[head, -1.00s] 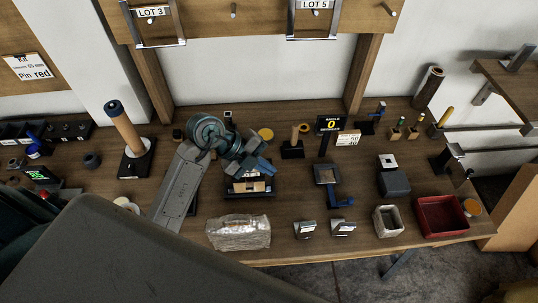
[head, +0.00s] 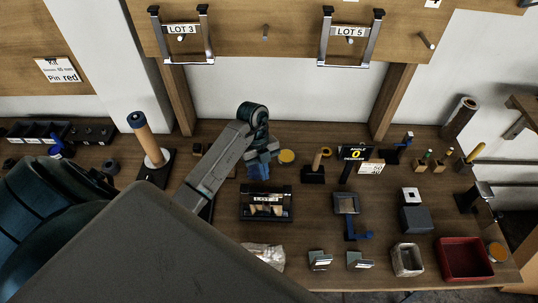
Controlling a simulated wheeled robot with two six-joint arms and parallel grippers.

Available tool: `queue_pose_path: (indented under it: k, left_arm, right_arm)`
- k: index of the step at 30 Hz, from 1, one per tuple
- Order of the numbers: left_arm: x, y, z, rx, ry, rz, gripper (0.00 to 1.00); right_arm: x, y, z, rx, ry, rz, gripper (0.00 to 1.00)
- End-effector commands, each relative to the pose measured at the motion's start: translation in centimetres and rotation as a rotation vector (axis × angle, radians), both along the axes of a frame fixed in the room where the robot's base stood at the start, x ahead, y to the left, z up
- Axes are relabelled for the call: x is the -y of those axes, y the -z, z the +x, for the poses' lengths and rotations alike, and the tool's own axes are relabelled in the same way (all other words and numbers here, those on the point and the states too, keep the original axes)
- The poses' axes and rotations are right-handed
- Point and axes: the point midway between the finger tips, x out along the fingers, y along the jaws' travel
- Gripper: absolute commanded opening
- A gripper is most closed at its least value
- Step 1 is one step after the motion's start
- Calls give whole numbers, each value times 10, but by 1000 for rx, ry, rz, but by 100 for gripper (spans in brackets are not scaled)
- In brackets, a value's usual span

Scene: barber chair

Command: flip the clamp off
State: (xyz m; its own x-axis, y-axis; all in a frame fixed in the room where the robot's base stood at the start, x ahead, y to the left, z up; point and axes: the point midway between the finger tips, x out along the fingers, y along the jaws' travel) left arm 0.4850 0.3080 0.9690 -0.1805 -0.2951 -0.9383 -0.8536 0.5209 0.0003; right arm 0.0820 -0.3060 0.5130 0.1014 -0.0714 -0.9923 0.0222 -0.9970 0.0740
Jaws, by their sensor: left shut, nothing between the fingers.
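A small grey square fixture (head: 346,203) stands on the bench right of centre, with a blue lever (head: 357,232) at its front. My right gripper does not show.
An angle display (head: 355,153) stands behind the fixture. A dark grey block (head: 416,219), a light bin (head: 407,260) and a red bin (head: 464,258) are to the right. Two metal brackets (head: 320,260) lie in front. A peg stand (head: 148,141) is at left.

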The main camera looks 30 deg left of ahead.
Motion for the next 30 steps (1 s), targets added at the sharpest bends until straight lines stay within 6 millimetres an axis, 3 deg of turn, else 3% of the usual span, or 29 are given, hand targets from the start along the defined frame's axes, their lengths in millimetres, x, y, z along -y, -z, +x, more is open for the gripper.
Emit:
queue_pose_path:
  k: [8,19,21,30]
  left_arm:
    - [2,6,-1,2,0,-1,0]
    - [17,56,-10,0,2,-3,0]
    - [21,59,-13,-3,0,-3,0]
    - [30,90,-18,1,1,-2,0]
  right_arm:
    - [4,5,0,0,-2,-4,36]
    - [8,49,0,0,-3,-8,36]
    - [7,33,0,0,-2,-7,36]
    - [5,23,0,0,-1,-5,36]
